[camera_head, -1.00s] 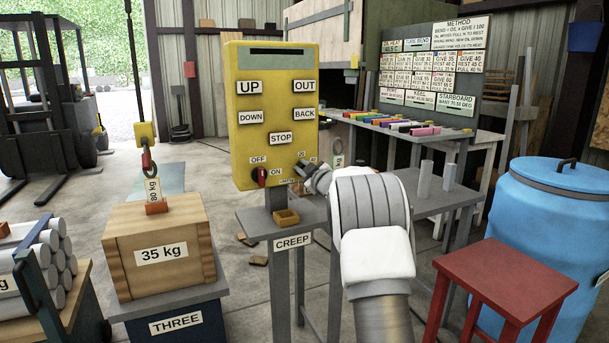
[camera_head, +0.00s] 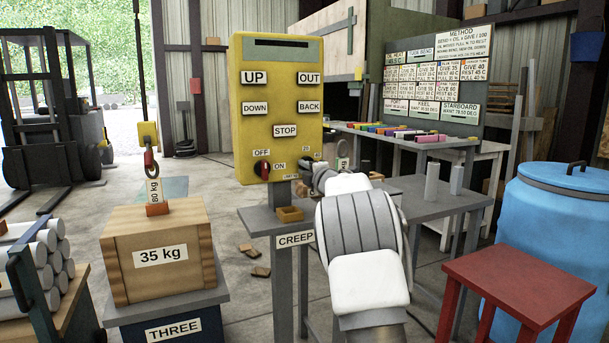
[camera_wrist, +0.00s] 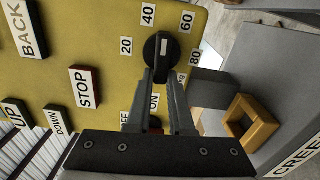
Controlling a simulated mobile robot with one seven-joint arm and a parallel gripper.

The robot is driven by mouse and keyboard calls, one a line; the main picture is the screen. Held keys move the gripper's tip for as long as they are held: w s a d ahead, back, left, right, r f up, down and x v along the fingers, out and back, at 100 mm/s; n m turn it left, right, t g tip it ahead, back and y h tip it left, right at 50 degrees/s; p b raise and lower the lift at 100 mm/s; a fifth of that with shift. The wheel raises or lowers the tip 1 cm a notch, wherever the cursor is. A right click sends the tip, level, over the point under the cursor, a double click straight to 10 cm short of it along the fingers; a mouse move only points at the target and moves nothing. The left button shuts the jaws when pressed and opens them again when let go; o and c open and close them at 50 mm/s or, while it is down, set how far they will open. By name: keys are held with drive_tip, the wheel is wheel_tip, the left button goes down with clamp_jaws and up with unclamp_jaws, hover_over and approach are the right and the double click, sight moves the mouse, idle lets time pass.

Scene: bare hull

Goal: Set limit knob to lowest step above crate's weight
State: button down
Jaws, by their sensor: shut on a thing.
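The limit knob (camera_wrist: 160,50) is black with a short white mark. In the wrist view labels 20, 40, 60 and 80 surround it. I cannot tell for certain which label the mark points to. My gripper (camera_wrist: 164,74) is shut on the knob. In the head view my gripper (camera_head: 318,180) is at the yellow control box's (camera_head: 280,115) lower right, and my wrist hides the knob and most labels. The wooden crate (camera_head: 160,280), labelled 35 kg, sits on a dark stand marked THREE (camera_head: 172,328). A hook (camera_head: 150,160) with a tag reading 80 kg hangs at its top.
Beside the knob is an OFF/ON switch (camera_head: 262,168). Below the box are a grey CREEP stand (camera_head: 258,220) and a small open wooden box (camera_head: 290,214). A red stool (camera_head: 515,280) and blue barrel (camera_head: 560,220) stand right. Pipes (camera_head: 35,265) lie at left.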

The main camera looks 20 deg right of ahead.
drive_tip(key=n, duration=0.2)
drive_tip(key=f+n+b, duration=0.1)
drive_tip(key=n, duration=0.1)
drive_tip(key=shift+d+n, duration=0.1)
drive_tip(key=shift+n, duration=0.3)
idle(0.4)
drive_tip(key=c, duration=0.8)
unclamp_jaws()
drive_tip(key=s+p, duration=0.1)
drive_tip(key=s, duration=1.6)
drive_tip(key=shift+s+d+p, duration=0.25)
drive_tip(key=shift+d+p, duration=0.1)
drive_tip(key=shift+p, duration=0.05)
